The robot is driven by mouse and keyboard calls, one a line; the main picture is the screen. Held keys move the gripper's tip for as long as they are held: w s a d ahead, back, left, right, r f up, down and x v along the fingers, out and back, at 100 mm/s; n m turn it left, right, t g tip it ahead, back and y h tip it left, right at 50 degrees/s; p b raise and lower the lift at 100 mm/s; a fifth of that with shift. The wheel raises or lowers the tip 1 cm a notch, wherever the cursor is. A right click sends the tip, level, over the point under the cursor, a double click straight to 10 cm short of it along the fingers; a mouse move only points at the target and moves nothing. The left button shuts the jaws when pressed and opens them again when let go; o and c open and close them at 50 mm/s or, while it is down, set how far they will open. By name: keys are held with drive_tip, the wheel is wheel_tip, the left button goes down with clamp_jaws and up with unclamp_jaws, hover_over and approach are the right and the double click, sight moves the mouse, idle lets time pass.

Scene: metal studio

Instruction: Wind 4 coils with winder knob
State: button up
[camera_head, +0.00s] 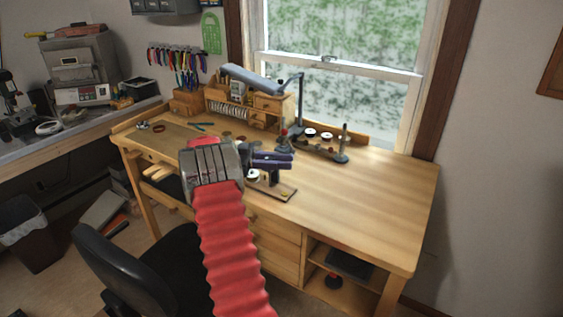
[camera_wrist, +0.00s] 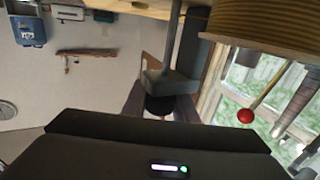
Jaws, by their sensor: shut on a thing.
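My gripper (camera_head: 272,160) is over the workbench, its bluish-purple fingers beside the coil winder. In the wrist view its dark fingers (camera_wrist: 161,108) are shut on a black winder knob (camera_wrist: 158,103), mostly hidden between them. The knob sits at the end of a grey crank arm (camera_wrist: 172,84). A coil of copper-coloured wire (camera_wrist: 270,22) shows close by at the top right of the wrist view. In the head view the winder's base plate (camera_head: 283,192) lies on the bench under the gripper, with a small white spool (camera_head: 253,176) beside it. My arm hides part of the winder.
A red ball on a thin rod (camera_wrist: 245,116) stands right of the fingers in the wrist view. The wooden workbench (camera_head: 365,195) is clear on its right side. A lamp (camera_head: 255,78) and small drawers (camera_head: 268,103) stand behind; a black chair (camera_head: 125,265) is in front.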

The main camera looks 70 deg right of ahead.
idle(0.4)
drive_tip(key=o, duration=1)
drive_tip(key=shift+o, duration=0.2)
drive_tip(key=shift+r, duration=0.1)
wheel_tip(320, 180, up, 10)
